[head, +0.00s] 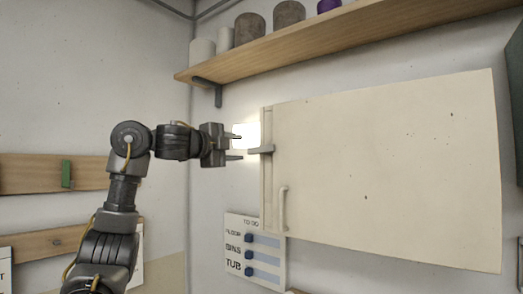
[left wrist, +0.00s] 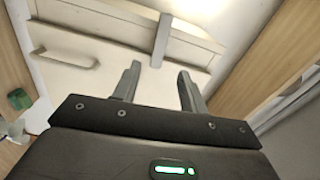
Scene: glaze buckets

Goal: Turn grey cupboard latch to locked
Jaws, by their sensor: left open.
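The cream cupboard (head: 390,170) hangs on the wall with its door closed. Its grey latch (head: 262,149) is a short bar lying level across the door's left edge and the frame. In the left wrist view the latch (left wrist: 162,40) crosses the door's edge just beyond the fingers. My left gripper (head: 238,146) is open and empty, just left of the latch and apart from it. It also shows in the left wrist view (left wrist: 157,88) with its two fingers spread. My right gripper is not in view.
A wooden shelf (head: 350,42) with several pots runs above the cupboard. The door has a pale handle (head: 283,208) below the latch. A list board (head: 255,250) hangs at lower left of the cupboard. Wall rails (head: 40,172) are at the left.

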